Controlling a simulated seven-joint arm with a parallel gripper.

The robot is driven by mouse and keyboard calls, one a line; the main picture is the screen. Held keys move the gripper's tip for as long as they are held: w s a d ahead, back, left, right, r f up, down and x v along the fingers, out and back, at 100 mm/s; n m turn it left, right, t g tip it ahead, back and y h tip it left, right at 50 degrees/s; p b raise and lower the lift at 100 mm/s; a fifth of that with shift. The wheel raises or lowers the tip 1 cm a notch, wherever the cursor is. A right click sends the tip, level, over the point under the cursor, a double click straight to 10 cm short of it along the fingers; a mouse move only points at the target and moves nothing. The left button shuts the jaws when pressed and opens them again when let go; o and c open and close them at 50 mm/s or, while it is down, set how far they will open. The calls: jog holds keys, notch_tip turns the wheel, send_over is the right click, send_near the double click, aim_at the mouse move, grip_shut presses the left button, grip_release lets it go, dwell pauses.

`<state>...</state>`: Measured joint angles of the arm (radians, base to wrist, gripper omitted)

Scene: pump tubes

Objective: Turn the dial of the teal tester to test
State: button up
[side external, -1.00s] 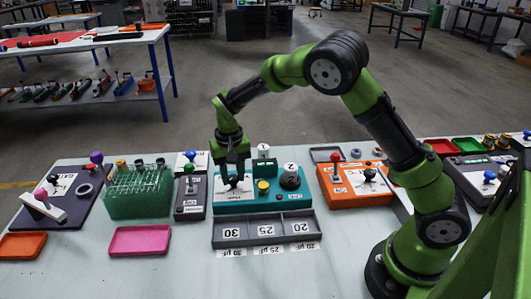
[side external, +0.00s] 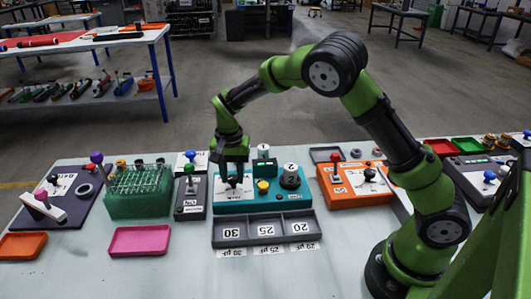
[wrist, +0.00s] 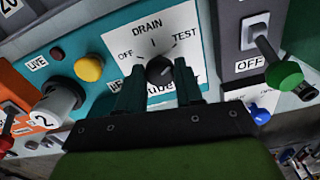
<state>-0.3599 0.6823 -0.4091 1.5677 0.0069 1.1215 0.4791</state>
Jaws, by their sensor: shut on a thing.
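The teal tester (side external: 240,202) stands on the table, with a white dial plate on its left part. In the wrist view, the plate (wrist: 118,38) reads OFF at left, DRAIN at top and TEST at right. The black dial (wrist: 159,68) sits below these words, between my fingertips. My gripper (wrist: 158,84) is shut on the dial, pointing down at the plate; it also shows in the side view (side external: 234,176). The fingers partly cover the dial, and I cannot tell surely which word its pointer faces.
A grey box with a green-knobbed lever (side external: 189,183) stands close at left. A grey tray marked 30, 25, 20 (side external: 267,243) lies in front.

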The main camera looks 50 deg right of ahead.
aim_at(232, 177)
jog(key=o, duration=1)
jog(key=shift+o, duration=0.2)
jog(key=shift+r, duration=0.1)
notch_tip(232, 177, up, 17)
